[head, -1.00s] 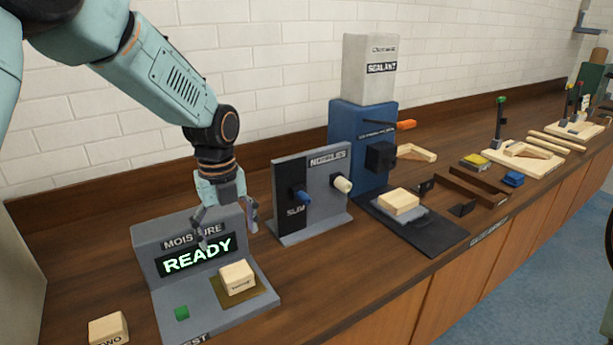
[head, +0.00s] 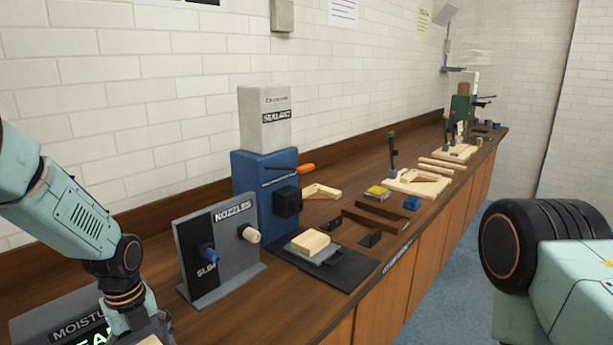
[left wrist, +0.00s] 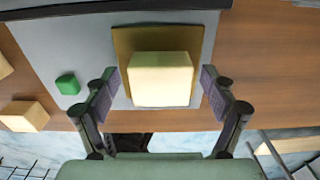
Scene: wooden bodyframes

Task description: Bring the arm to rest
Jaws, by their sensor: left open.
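My left gripper (left wrist: 160,80) is open in the left wrist view, its two fingers apart on either side of a pale wooden block (left wrist: 160,78). Gaps show between block and fingers; whether the fingers are level with it or above it I cannot tell. The block sits on a brown pad (left wrist: 122,45) of the grey moisture station (left wrist: 75,35). In the head view my left arm (head: 85,225) reaches down at the lower left, its fingers cut off by the bottom edge. A teal and black part of mine fills the right side; my right gripper does not show.
The grey nozzle stand (head: 222,255) stands close right of my left arm. The blue sealant dispenser (head: 262,195) is beyond it, with a block (head: 310,242) on its black base. A green button (left wrist: 67,84) and loose blocks (left wrist: 24,116) lie left of the pad.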

